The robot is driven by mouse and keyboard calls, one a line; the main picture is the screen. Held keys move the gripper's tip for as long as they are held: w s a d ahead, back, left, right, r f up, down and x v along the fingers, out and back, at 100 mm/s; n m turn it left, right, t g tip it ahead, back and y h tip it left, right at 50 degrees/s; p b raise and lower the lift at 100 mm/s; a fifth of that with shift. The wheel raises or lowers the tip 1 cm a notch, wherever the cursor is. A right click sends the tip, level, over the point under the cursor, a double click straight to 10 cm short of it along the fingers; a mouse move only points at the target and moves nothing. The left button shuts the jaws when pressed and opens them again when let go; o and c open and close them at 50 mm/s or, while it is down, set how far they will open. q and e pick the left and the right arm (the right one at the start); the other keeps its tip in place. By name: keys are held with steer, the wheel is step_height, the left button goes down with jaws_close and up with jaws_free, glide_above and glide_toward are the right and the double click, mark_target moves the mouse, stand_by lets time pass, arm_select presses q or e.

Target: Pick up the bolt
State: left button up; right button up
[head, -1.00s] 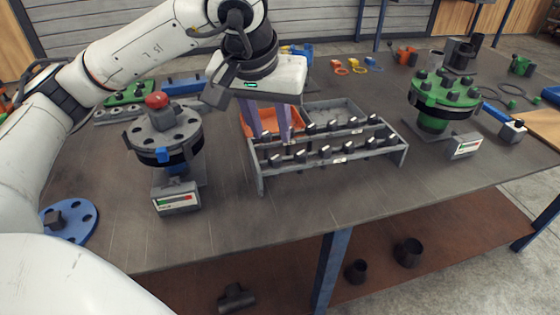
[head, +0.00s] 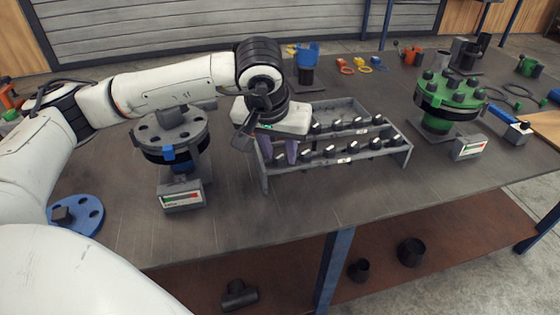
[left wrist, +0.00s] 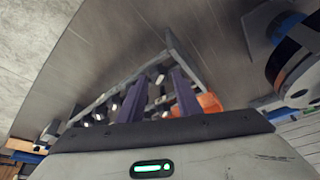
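Several dark bolts with pale marks stand in two rows in a grey rack (head: 408,150) at the middle of the table. One front-row bolt (head: 330,151) and one back-row bolt (head: 337,125) show clearly in the head view. My left gripper (head: 278,152) is over the rack's left end, its purple fingers pointing down, apart and empty. They overlap the leftmost bolts, so I cannot tell whether they touch one. In the left wrist view the fingers (left wrist: 158,98) stand apart, with the rack and bolts beyond them. My right gripper is not in view.
A grey flanged pipe (head: 165,150) stands left of the rack, close under my left arm. A green flange with bolts (head: 440,95) stands to the right. A blue flange disc (head: 82,215) lies at left. The table front is clear.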

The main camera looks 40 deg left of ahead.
arm_select(q)
steer(key=shift+c, duration=0.4)
jaws_close()
steer(key=shift+r, duration=0.15)
